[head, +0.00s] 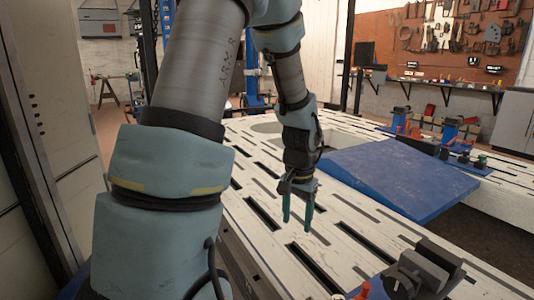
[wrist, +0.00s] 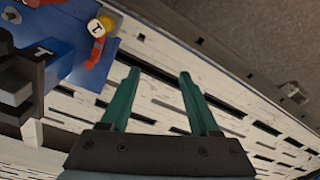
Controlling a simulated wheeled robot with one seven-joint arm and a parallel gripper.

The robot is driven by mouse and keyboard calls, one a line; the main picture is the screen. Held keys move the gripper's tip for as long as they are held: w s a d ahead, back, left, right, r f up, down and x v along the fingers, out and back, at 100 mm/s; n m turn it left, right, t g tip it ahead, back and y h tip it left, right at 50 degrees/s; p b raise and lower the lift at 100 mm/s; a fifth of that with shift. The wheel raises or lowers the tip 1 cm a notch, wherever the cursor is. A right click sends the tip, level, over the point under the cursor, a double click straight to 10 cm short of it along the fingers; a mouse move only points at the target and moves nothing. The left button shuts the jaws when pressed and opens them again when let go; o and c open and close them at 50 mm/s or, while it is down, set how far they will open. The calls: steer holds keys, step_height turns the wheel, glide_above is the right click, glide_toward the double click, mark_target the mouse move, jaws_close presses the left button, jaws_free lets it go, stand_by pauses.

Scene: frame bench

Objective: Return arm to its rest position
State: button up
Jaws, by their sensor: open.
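My arm reaches over a white slotted bench (head: 262,243) in the head view. My gripper (head: 298,226) hangs fingers-down above the bench top, with nothing between its two green fingers. The wrist view shows the same gripper (wrist: 157,75) with its fingers apart and empty, and the slotted bench top (wrist: 240,125) beyond them. I cannot tell the exact height of the fingertips above the bench.
A blue sloped panel (head: 395,180) lies on the bench right of my gripper. A dark clamp (head: 425,270) stands at the near right edge. Blue and red fixtures (head: 455,133) stand farther back. A tool board (head: 440,45) hangs on the back wall.

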steer(key=s+a+r+n, duration=0.2)
steer(key=s+a+n, duration=0.1)
steer(key=a, duration=0.4)
steer(key=s+a+r+n, duration=0.3)
steer(key=a, duration=0.5)
step_height(320, 180, up, 18)
steer(key=p, duration=1.8)
steer(key=shift+s+t, duration=0.25)
steer(key=shift+t, duration=0.15)
steer(key=shift+r, duration=0.1)
